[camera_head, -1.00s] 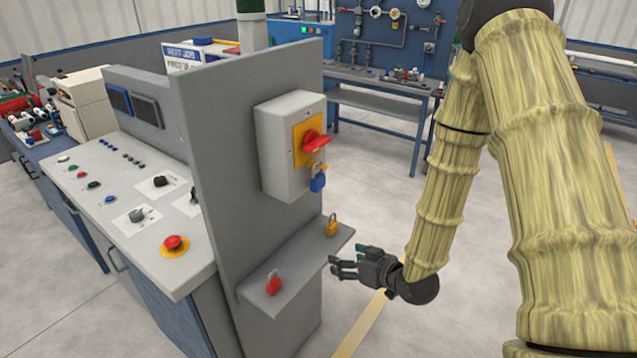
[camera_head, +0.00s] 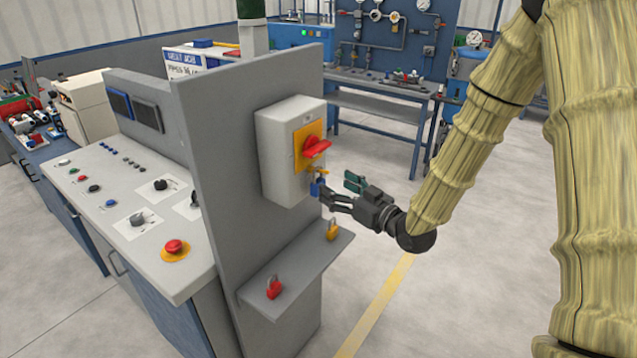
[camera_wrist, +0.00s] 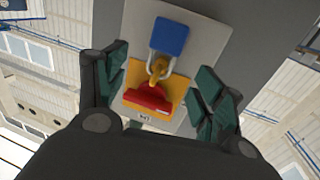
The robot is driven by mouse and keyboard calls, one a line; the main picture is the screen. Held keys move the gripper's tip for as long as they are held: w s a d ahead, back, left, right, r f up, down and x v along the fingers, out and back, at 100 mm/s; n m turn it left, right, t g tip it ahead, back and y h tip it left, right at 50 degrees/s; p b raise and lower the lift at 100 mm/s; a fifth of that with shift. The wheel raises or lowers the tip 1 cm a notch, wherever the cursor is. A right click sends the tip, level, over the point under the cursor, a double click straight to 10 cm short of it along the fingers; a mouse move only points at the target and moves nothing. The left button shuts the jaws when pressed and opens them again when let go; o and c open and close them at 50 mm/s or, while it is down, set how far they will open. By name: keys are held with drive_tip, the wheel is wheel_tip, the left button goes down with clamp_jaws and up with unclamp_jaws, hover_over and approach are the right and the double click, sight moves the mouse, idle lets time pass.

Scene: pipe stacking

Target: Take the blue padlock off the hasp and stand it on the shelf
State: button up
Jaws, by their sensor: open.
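The blue padlock (camera_head: 317,188) hangs by its shackle from the yellow hasp (camera_head: 319,171), under the red switch handle (camera_head: 316,147) on the grey switch box (camera_head: 281,150). In the wrist view the blue padlock (camera_wrist: 170,36) shows between the finger lines, with its shackle through the hasp (camera_wrist: 158,70). My gripper (camera_head: 340,190) is open, just right of the padlock, with its fingers pointing at it; it also shows in the wrist view (camera_wrist: 163,88). I cannot tell whether a finger touches the padlock. The grey shelf (camera_head: 300,262) is on the panel below the box.
A red padlock (camera_head: 273,289) stands at the near end of the shelf and a yellow padlock (camera_head: 333,230) at the far end. The shelf between them is clear. The upright grey panel (camera_head: 225,200) stands beside the control desk (camera_head: 120,190). Open floor lies right of the shelf.

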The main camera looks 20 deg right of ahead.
drive_tip(key=shift+f+p+x, duration=0.15)
drive_tip(key=shift+p+x, duration=0.3)
drive_tip(key=shift+x, duration=0.55)
drive_tip(key=shift+f+p+x, duration=0.2)
drive_tip(key=shift+p+x, duration=0.3)
drive_tip(key=shift+x, duration=0.5)
drive_tip(key=shift+f+p+x, duration=0.15)
drive_tip(key=shift+p+x, duration=0.3)
drive_tip(key=shift+x, duration=0.55)
drive_tip(key=shift+a, duration=0.1)
drive_tip(key=shift+c, duration=0.4)
drive_tip(key=c, duration=1.1)
drive_tip(key=shift+r, duration=0.15)
drive_tip(key=shift+r+b, duration=0.45)
drive_tip(key=shift+b, duration=0.05)
drive_tip(key=b+v, duration=0.5)
drive_tip(key=v, duration=1.3)
drive_tip(key=shift+s+r, duration=0.1)
drive_tip(key=shift+r, duration=0.1)
drive_tip(key=shift+c, duration=0.5)
drive_tip(key=shift+f, duration=0.15)
